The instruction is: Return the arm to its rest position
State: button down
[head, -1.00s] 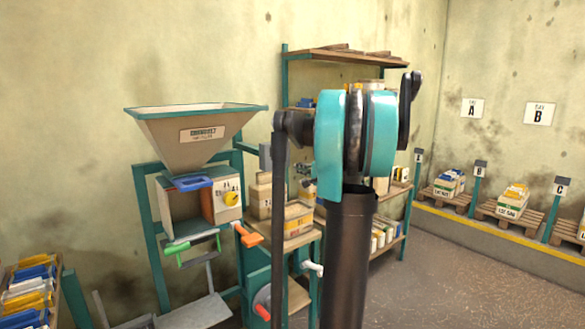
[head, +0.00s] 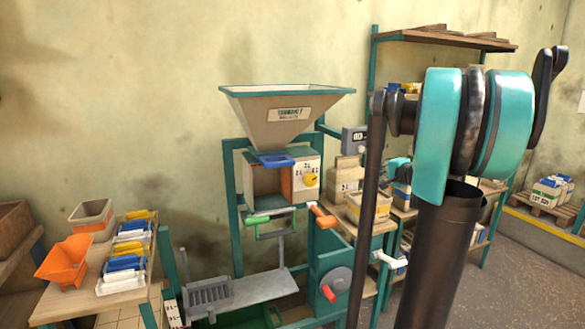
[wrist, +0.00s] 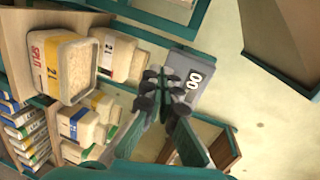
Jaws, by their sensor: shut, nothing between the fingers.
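My gripper (wrist: 165,82) shows in the wrist view with its dark fingers shut and empty. It hangs in front of a grey display box (wrist: 190,82) and a shelf of tubs; I cannot tell the gap to them. In the head view my arm's large teal and black joint stands at the right and hides part of the shelving. A small teal and dark part behind the arm may be my gripper, but I cannot be sure.
A hopper machine (head: 285,112) with coloured handles stands mid-picture. Tubs (wrist: 62,66) sit on a rack close to my gripper. A table (head: 75,295) with an orange scoop (head: 64,262) and packets is at left. A pallet (head: 545,200) is far right.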

jog(key=s+a+f+n+g, duration=0.7)
jog(key=s+a+f+n, duration=0.1)
jog(key=s+a+f, duration=0.85)
jog(key=s+d+f+n+g+h, duration=0.1)
jog(key=s+f+n+h, duration=0.1)
jog(key=s+f, duration=0.4)
jog(key=s+d+f+n+g+h, duration=0.1)
jog(key=s+f+n+g+h, duration=0.1)
jog(key=s+f, duration=0.4)
jog(key=s+n+h, duration=0.1)
jog(key=s, duration=0.4)
